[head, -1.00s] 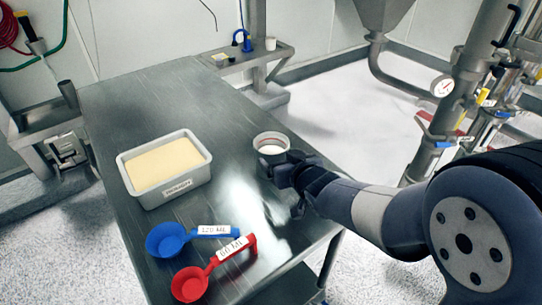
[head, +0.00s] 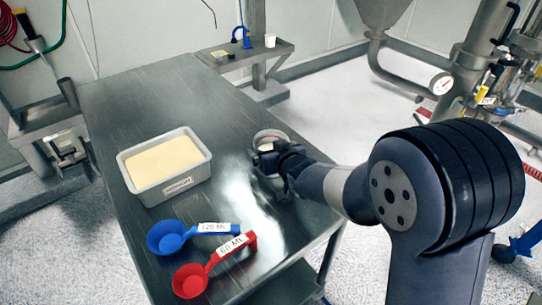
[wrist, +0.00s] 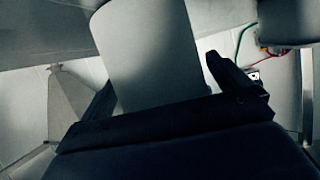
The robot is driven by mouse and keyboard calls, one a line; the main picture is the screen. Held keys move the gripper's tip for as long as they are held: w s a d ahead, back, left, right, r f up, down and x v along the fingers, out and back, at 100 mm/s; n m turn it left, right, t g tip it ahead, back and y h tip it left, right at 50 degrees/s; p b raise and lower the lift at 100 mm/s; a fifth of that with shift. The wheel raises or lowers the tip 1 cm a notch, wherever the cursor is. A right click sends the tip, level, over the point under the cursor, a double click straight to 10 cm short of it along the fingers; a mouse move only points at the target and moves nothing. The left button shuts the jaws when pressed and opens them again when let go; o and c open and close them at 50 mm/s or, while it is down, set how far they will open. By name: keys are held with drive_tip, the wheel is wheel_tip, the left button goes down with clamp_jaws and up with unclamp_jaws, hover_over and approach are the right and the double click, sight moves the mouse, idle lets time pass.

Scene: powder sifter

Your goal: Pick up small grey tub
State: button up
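The small grey tub (head: 270,134) is round and open-topped and stands on the steel table. My gripper (head: 270,160) is at its near side and hides much of its front. In the wrist view the tub's plain grey wall (wrist: 150,55) is between the two fingers of my gripper (wrist: 158,75). The left finger lies close along the wall; I cannot tell if it touches. A gap shows between the right finger and the wall, so the gripper looks open around the tub.
A grey rectangular bin (head: 168,194) of pale powder stands left of the tub on the steel table (head: 130,105). A blue 120 ML scoop (head: 165,238) and a red 60 ML scoop (head: 190,281) lie nearer. The table's far part is clear.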

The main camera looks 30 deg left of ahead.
drive_tip(key=c, duration=0.9)
drive_tip(key=shift+r, duration=0.15)
wheel_tip(320, 180, up, 10)
drive_tip(key=p, duration=0.3)
drive_tip(key=shift+p, duration=0.35)
wheel_tip(320, 180, up, 5)
drive_tip(key=p, duration=0.5)
